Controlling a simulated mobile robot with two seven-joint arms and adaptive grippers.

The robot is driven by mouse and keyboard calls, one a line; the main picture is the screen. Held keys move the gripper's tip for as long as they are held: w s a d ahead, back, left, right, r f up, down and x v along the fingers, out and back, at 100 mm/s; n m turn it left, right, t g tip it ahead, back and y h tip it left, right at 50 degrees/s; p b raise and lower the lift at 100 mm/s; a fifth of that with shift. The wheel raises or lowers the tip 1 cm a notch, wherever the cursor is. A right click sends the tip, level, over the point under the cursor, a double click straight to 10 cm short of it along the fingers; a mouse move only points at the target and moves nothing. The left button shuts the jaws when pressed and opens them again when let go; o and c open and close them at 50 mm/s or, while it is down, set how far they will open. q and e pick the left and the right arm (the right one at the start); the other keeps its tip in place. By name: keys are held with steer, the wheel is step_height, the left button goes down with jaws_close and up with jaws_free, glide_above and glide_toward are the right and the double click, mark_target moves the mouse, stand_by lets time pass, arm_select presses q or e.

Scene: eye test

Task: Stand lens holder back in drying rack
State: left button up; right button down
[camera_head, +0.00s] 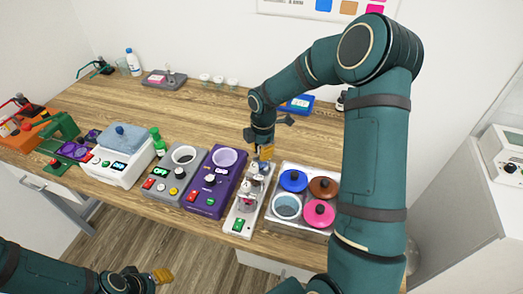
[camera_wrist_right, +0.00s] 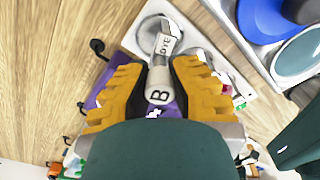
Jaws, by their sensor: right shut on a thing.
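My right gripper (camera_head: 265,154) points down over a narrow white device (camera_head: 238,222) near the table's front. In the right wrist view its yellow fingers are shut on a small pale container (camera_wrist_right: 164,46) marked "DYE", with a "B" on its near end. Whether it is clear of the device is hard to tell. My left gripper (camera_head: 161,275) shows only in part at the bottom left, away from the table; its opening is unclear. I cannot make out a lens holder for certain. A dark green frame (camera_head: 95,68) at the back left may be the drying rack.
A tray (camera_head: 277,231) with several coloured round lids stands right of the white device. A purple unit (camera_head: 207,199) stands close on its left. A grey tray (camera_head: 178,81) and a white-and-blue bottle (camera_head: 133,63) stand at the back. The table's middle is clear.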

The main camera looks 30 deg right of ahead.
steer(key=shift+f, duration=0.15)
steer(key=c, duration=0.5)
jaws_free()
steer(key=shift+c, duration=0.2)
steer(key=shift+r+p, duration=2.2)
steer(key=shift+r, duration=0.85)
steer(key=shift+f, duration=0.1)
